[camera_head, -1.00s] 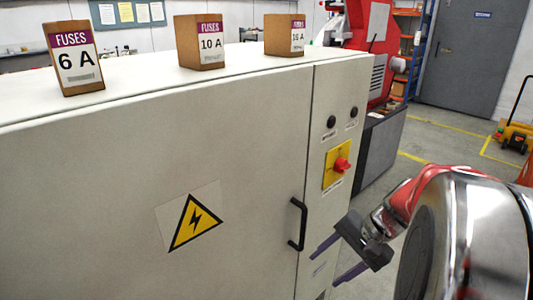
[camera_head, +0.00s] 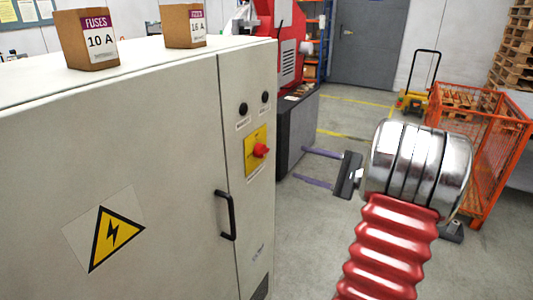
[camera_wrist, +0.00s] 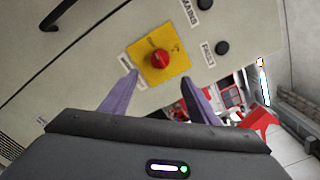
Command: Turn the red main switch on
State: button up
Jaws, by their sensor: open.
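The red main switch (camera_head: 261,150) is a red knob on a yellow plate (camera_head: 250,160) on the narrow right panel of the grey cabinet. In the wrist view the red knob (camera_wrist: 160,60) shows near the top middle, on its yellow plate (camera_wrist: 176,67), beyond my fingertips. My gripper (camera_head: 300,167) is open and empty, to the right of the switch in the head view, with its two purple fingers pointing left toward the cabinet. In the wrist view my gripper (camera_wrist: 157,84) has a finger on each side below the plate, apart from the knob.
Two black buttons (camera_head: 243,109) sit above the switch. A black door handle (camera_head: 226,215) sticks out below left. Fuse boxes (camera_head: 88,40) stand on the cabinet top. An orange mesh cage (camera_head: 482,130) stands at right. The floor between is clear.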

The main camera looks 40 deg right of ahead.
aim_at(266, 150)
dwell(0.3)
jog(key=x, duration=1.3)
jog(key=shift+w+a, duration=0.1)
jog(key=shift+w, duration=0.3)
jog(key=c, duration=1)
